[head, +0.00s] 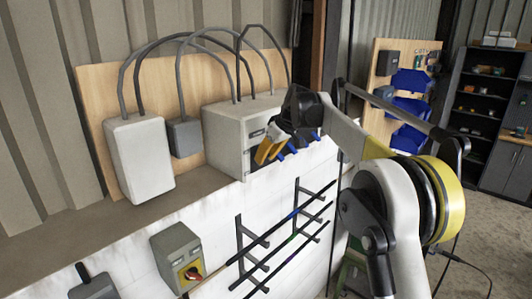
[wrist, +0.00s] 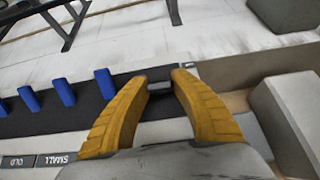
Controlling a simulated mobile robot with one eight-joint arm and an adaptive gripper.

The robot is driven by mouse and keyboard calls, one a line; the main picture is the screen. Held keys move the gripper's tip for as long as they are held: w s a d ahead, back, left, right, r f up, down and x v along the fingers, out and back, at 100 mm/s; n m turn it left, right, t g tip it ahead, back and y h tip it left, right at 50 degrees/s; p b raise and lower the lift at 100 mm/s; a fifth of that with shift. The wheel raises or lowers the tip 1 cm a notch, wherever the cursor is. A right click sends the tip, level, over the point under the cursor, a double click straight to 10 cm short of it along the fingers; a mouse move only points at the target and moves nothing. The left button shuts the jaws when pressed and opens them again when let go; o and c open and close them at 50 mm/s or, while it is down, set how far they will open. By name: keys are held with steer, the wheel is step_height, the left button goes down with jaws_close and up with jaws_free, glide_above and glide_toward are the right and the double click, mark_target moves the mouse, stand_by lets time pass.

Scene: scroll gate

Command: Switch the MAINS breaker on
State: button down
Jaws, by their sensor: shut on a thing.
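The breaker box (head: 226,138) is a light grey cabinet on the ledge, with a dark breaker strip on its front. Several blue levers (wrist: 65,92) stand in a row along this strip. They also show in the head view (head: 292,148). My gripper (wrist: 160,80) has yellow fingers, shut on a small dark grey lever (wrist: 160,86) at the end of the row, beside the blue ones. The fingers hide most of this lever and its label. I cannot read the word MAINS. In the head view my gripper (head: 264,152) is at the box front.
Black cables arch above the box to a white box (head: 139,157) and a small grey box (head: 184,137). A grey switch box with a red knob (head: 190,273) and a rail rack (head: 283,238) are on the white wall below. Open floor lies at right.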

steer(key=shift+w+a+r+g+h+p, duration=0.2)
steer(key=shift+r+g+h+p, duration=0.15)
steer(key=shift+g+h+p, duration=0.5)
steer(key=c, duration=1.1)
jaws_free()
steer(key=shift+o, duration=0.2)
steer(key=v, duration=0.7)
steer(key=shift+r, duration=0.2)
steer(key=shift+s, duration=0.15)
steer(key=shift+d+f, duration=0.1)
